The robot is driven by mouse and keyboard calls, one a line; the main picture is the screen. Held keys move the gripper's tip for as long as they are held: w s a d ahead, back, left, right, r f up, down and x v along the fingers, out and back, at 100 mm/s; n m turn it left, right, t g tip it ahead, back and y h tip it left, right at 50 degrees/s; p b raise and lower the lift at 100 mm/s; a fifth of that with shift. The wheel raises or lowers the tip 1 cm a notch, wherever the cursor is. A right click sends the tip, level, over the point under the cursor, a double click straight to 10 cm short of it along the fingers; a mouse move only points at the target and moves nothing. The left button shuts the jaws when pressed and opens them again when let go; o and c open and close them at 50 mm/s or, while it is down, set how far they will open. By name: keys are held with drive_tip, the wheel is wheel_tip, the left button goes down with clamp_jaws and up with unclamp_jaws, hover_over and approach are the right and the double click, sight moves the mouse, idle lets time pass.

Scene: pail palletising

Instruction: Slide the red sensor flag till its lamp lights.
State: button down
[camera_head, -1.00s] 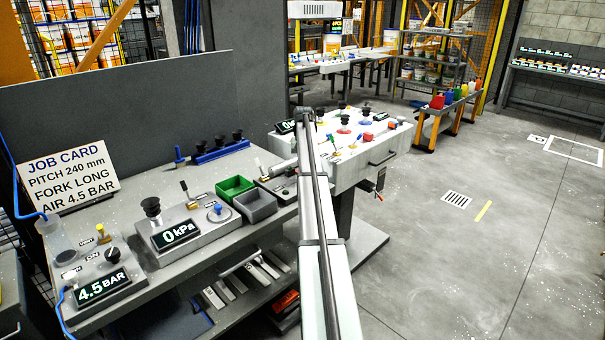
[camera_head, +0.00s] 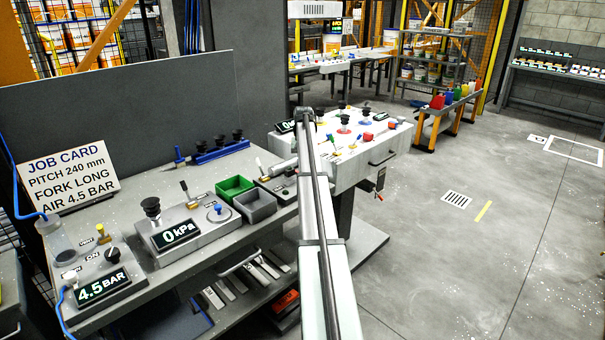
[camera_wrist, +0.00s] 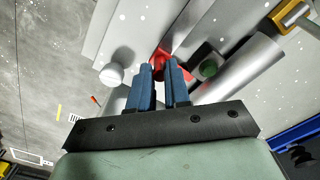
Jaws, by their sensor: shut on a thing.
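In the wrist view, my gripper (camera_wrist: 159,70) has its two blue fingers closed on the small red sensor flag (camera_wrist: 160,57). Only part of the flag shows between and beyond the fingertips. The flag sits at a grey metal rail (camera_wrist: 142,28). A dark green round lens (camera_wrist: 209,67), perhaps the lamp, is just right of the fingers and shows no clear glow. A white round knob (camera_wrist: 112,75) is to the left. In the head view my arm hides the gripper and the flag.
A thick grey cylinder (camera_wrist: 240,70) lies close to the right of the fingers. The white-topped bench (camera_head: 375,150) carries several knobs and a red part. A green bin (camera_head: 234,187) and a grey bin (camera_head: 256,206) stand on the left bench. Open floor is at the right.

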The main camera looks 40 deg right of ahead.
drive_tip(key=shift+a, duration=1.2)
idle(1.2)
drive_tip(key=c, duration=1)
unclamp_jaws()
wheel_tip(320, 180, up, 14)
drive_tip(key=shift+f, duration=0.1)
